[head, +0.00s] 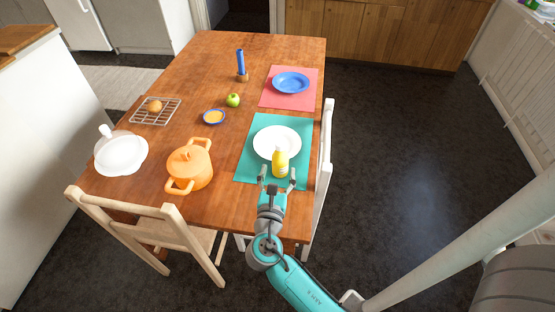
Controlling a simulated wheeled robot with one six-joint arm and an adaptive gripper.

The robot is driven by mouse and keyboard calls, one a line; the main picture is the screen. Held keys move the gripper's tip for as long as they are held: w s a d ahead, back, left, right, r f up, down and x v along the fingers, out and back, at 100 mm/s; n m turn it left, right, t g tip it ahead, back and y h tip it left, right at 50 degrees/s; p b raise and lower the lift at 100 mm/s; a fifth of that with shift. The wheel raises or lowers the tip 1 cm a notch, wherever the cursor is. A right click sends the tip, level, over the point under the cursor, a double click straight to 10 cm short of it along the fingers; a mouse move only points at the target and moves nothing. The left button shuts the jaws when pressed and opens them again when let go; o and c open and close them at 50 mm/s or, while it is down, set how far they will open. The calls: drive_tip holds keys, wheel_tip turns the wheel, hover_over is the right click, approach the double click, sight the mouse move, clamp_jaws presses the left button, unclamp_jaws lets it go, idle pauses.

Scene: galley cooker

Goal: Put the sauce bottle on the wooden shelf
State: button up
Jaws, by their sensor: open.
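A yellow sauce bottle (280,163) with a pale cap stands upright at the near edge of a white plate (268,138) on the teal placemat (247,170). I cannot tell whether it stands on the plate's rim or on the mat. My gripper (277,174) is open, its two fingers pointing at the bottle, one to each side of its lower part. I cannot tell whether they touch it. I see no shelf that I can make out as the wooden shelf in this view.
An orange pot (190,170) and a white lidded dish (120,153) stand on the left of the wooden table (210,75). Chairs (318,185) flank the near edges. Floor at right is clear.

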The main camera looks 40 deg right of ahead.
sight(280, 149)
drive_tip(key=x, duration=0.5)
drive_tip(key=shift+r, duration=0.15)
drive_tip(key=shift+w+a+x, duration=0.1)
drive_tip(key=shift+w+x, duration=0.05)
drive_tip(key=shift+x, duration=1.3)
drive_tip(key=shift+w+a+x, duration=0.15)
drive_tip(key=shift+x, duration=1.25)
drive_tip(key=shift+r, duration=0.15)
clamp_jaws()
